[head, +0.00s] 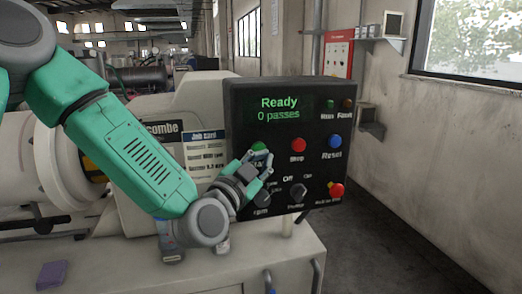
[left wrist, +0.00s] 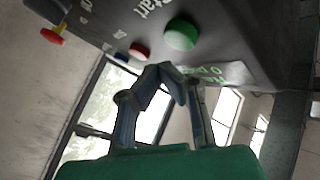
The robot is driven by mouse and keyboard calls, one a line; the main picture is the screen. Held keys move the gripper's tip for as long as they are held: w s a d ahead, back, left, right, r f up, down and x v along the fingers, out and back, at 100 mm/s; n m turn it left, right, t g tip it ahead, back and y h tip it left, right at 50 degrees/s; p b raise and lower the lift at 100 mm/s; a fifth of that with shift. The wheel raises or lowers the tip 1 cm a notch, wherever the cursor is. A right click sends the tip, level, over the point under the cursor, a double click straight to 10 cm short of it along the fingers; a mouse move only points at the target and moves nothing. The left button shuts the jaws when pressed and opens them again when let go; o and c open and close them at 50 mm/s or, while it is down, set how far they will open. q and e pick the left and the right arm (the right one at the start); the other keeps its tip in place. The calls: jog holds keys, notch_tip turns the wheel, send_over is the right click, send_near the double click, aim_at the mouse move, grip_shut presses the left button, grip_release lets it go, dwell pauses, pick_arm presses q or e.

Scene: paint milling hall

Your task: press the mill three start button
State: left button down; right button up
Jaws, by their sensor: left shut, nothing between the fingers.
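A black control panel (head: 238,100) shows "Ready" and "0 passes" in green. Its green button (head: 259,147) is partly hidden behind my left gripper (head: 262,160). In the left wrist view the green button (left wrist: 181,36) is in full view beside the label "Start". No mill number is readable on the panel. My left gripper is shut and empty. In the left wrist view its fingertips (left wrist: 165,70) are close to the green button, with a small gap in the picture; I cannot tell the depth between them. My right gripper is not in view.
On the panel are a red stop button (head: 298,144), a blue reset button (head: 335,141), dark knobs (head: 298,190) and a red button with yellow (head: 337,190). A white bench (head: 250,262) stands below. A purple block (head: 52,275) lies at lower left. The floor at right is clear.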

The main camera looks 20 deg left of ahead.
aim_at(259, 149)
pick_arm(q)
jog(key=shift+w+a, duration=0.55)
jog(key=shift+a, duration=0.25)
jog(key=shift+w+d, duration=0.15)
jog(key=shift+w, duration=0.15)
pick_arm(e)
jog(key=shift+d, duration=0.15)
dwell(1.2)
